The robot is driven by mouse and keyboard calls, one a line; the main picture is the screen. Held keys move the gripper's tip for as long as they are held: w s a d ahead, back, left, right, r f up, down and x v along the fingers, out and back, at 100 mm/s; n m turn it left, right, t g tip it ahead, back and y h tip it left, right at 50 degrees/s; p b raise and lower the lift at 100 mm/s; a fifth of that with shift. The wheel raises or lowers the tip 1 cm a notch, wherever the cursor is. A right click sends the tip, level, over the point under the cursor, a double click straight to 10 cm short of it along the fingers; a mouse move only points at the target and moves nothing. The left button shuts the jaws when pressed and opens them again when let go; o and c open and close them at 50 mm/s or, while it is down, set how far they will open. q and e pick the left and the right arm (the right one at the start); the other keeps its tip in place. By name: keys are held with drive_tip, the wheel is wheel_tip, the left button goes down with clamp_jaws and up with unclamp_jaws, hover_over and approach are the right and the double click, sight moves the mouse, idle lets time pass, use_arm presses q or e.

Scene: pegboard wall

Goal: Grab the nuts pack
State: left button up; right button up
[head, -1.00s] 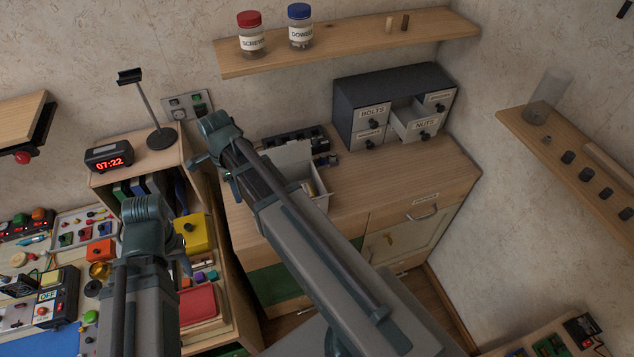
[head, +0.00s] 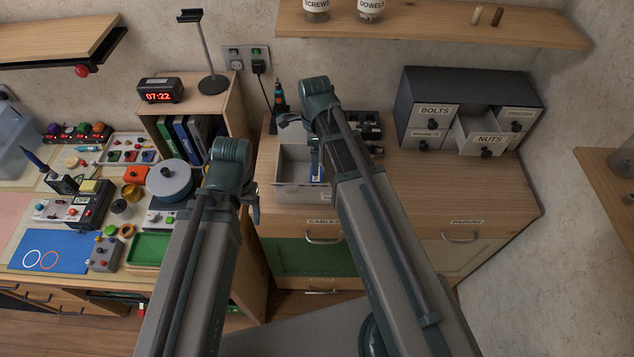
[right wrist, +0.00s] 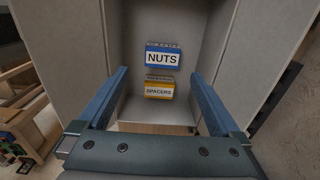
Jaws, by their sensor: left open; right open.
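The nuts pack (right wrist: 163,59) is a blue pack with a white NUTS label, seen in the right wrist view inside a grey-walled container (right wrist: 127,40). A yellow spacers pack (right wrist: 159,91) lies just below it in that view. My right gripper (right wrist: 158,74) is open, its blue fingers apart on either side of the packs and nothing held. In the head view only part of my left gripper (head: 256,203) shows beside its arm; it is open. I cannot tell for sure which container of the head view the packs are in.
A grey bin (head: 300,192) with a blue item stands on the wooden cabinet top, partly hidden by my right arm. A dark drawer unit (head: 408,95) has its NUTS drawer (head: 470,138) pulled out. The cabinet top (head: 440,185) in front is clear. Shelves (head: 430,22) hang above.

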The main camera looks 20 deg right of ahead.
use_arm(q)
drive_tip(key=shift+f+b, duration=1.7)
drive_tip(key=shift+f, duration=0.6)
use_arm(e)
drive_tip(key=shift+f, duration=2.25)
use_arm(q)
drive_tip(key=shift+f, duration=0.1)
use_arm(e)
drive_tip(key=shift+f, duration=0.1)
drive_tip(key=f+b, duration=0.5)
drive_tip(key=shift+w+d+f, duration=0.1)
drive_tip(key=shift+w, duration=0.1)
use_arm(q)
wheel_tip(320, 180, down, 5)
use_arm(e)
drive_tip(key=c, duration=1.4)
drive_tip(key=shift+r, duration=0.2)
use_arm(q)
wheel_tip(320, 180, up, 10)
drive_tip(key=p, duration=1)
use_arm(e)
wheel_tip(320, 180, up, 10)
drive_tip(key=shift+f, duration=0.1)
